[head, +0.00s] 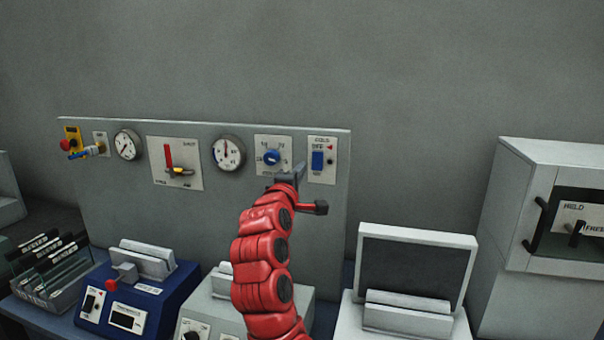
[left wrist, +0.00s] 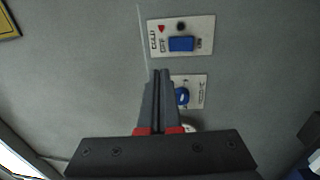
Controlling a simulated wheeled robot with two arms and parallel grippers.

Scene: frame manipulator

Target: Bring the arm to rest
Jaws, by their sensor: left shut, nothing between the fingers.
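My red left arm rises from the bottom of the head view, and its left gripper (head: 299,168) is raised in front of the grey panel (head: 110,215). In the left wrist view the left gripper (left wrist: 160,73) has its two dark fingers together, with nothing between them. The fingers point at the panel, near the blue rocker switch (head: 317,160) and the blue round knob (head: 271,157). In the left wrist view the rocker switch (left wrist: 181,44) is beyond the fingertips, and the knob (left wrist: 182,96) is partly hidden behind them. I cannot tell whether the fingers touch the panel. My right gripper is not in view.
Below stand a blue device (head: 165,290), a rack of dark slides (head: 50,265) and a white-framed screen (head: 415,270). A grey cabinet (head: 515,210) stands at right.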

